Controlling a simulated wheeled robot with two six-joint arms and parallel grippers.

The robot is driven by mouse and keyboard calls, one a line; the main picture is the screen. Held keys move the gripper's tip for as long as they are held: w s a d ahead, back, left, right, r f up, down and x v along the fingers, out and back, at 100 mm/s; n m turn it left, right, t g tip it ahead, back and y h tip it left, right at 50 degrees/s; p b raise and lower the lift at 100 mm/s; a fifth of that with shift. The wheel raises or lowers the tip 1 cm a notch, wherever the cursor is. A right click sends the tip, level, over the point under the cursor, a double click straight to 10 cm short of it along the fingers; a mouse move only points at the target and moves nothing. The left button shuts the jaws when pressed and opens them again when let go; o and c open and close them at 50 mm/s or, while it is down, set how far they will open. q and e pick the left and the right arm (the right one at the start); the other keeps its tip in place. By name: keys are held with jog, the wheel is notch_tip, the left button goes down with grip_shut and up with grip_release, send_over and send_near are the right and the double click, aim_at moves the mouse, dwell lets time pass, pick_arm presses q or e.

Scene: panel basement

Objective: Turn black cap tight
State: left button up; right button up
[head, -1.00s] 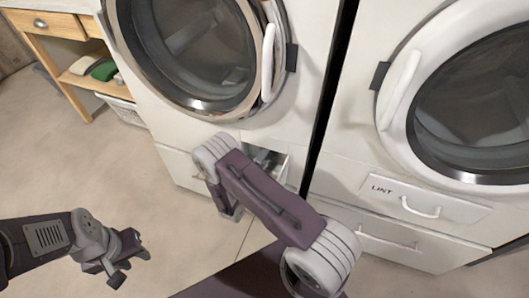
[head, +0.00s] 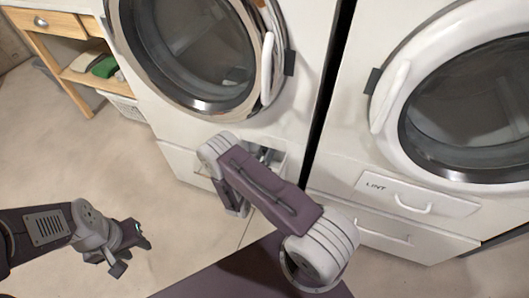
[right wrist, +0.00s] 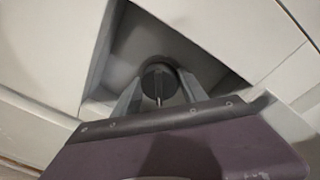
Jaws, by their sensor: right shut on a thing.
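The black cap (right wrist: 159,82) is round, with a pale line across its face, and sits inside a recessed opening in the white front of the washer. My right gripper (right wrist: 160,90) is shut on it, with one grey finger on each side. In the head view my right arm (head: 265,190) reaches down to the small open compartment (head: 279,161) under the left machine's door, and the arm hides the cap there. My left gripper (head: 126,255) hangs above the floor at the lower left, away from the machine; its finger gap is unclear.
The left washer's round door (head: 190,50) is above the opening. A second machine (head: 465,95) with a drawer marked LINT (head: 416,194) stands to the right across a narrow dark gap. A wooden shelf (head: 75,77) stands at the back left. The floor at left is clear.

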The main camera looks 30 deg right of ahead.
dwell(0.5)
jog(key=o, duration=1.1)
jog(key=shift+s+a+r, duration=0.1)
jog(key=shift+s+a, duration=0.15)
jog(key=shift+a, duration=0.1)
jog(key=f+p+v, duration=0.1)
jog(key=p+v, duration=0.2)
jog(key=v, duration=0.5)
jog(key=shift+r, duration=0.35)
jog(key=shift+s, duration=0.1)
